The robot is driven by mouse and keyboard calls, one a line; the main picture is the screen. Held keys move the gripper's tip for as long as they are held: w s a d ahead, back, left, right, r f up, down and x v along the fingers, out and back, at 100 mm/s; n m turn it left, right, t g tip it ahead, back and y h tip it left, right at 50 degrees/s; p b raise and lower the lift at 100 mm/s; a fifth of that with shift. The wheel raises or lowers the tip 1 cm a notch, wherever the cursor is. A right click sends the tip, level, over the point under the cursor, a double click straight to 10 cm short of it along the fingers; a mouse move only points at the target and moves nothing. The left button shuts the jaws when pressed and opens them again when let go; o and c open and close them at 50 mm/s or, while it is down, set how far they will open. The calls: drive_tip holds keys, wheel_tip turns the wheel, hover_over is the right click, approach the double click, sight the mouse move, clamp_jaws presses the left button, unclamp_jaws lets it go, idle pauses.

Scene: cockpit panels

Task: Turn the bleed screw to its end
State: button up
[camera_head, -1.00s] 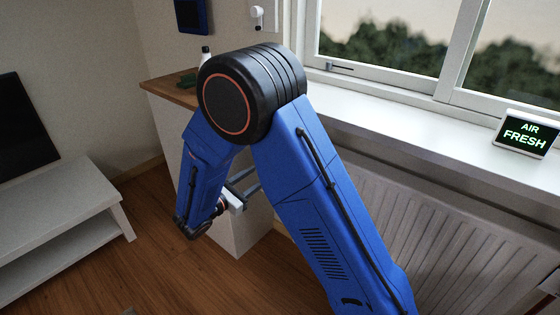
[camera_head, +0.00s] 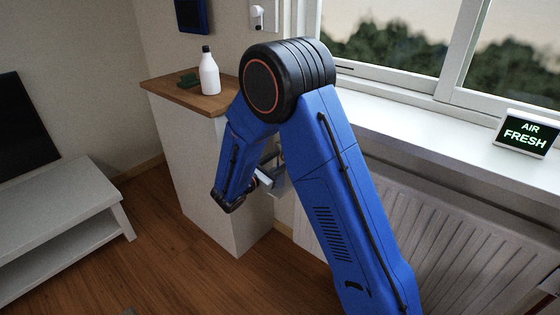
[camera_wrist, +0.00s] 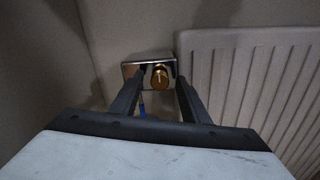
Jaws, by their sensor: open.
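The bleed screw (camera_wrist: 160,77) is a round brass piece with a slot on its face, on the front of a small shiny metal block (camera_wrist: 133,70) beside the radiator. My gripper (camera_wrist: 158,88) is open, with one dark finger on each side of the screw in the wrist view. The screw shows between the fingertips. I cannot tell whether the tips reach around it, and I see no contact. In the head view my gripper (camera_head: 275,175) is mostly hidden behind my blue arm, and the screw is hidden.
The ribbed radiator (camera_head: 440,225) runs under the window sill (camera_head: 400,135). An "AIR FRESH" display (camera_head: 527,134) stands on the sill.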

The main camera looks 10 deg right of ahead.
clamp_jaws()
drive_tip(key=shift+m, duration=0.4)
drive_tip(key=m, duration=1.4)
drive_tip(key=shift+s+d+f+m, duration=0.1)
drive_tip(key=shift+f+m, duration=0.05)
drive_tip(key=shift+m, duration=0.25)
drive_tip(key=c, duration=1.1)
unclamp_jaws()
drive_tip(key=m, duration=0.5)
drive_tip(key=shift+f+m, duration=0.1)
drive_tip(key=shift+m, duration=0.6)
clamp_jaws()
